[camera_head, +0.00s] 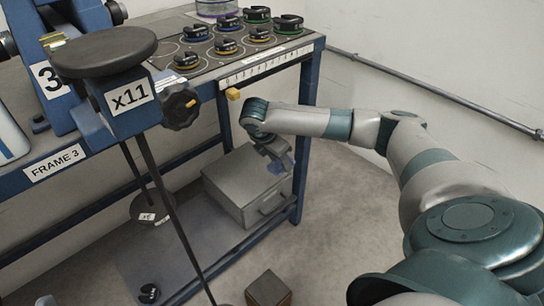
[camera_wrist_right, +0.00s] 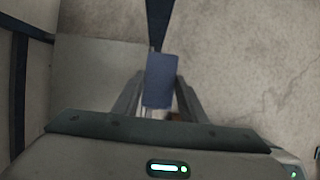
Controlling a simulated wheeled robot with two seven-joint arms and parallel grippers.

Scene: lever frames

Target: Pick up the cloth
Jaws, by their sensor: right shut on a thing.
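My right gripper (camera_head: 277,155) hangs beside the front right leg of the blue frame, above the grey box. It is shut on a blue cloth (camera_wrist_right: 160,80), which shows between the two fingers in the right wrist view. In the head view only a small bluish patch of the cloth (camera_head: 284,166) shows at the fingertips. My left gripper is not in view.
A grey metal box (camera_head: 235,197) with a handle stands on the lower shelf. The tabletop above holds several dark weights with coloured rings (camera_head: 226,47). A round black plate (camera_head: 104,52) is at the left. A brown block (camera_head: 268,289) lies on the floor.

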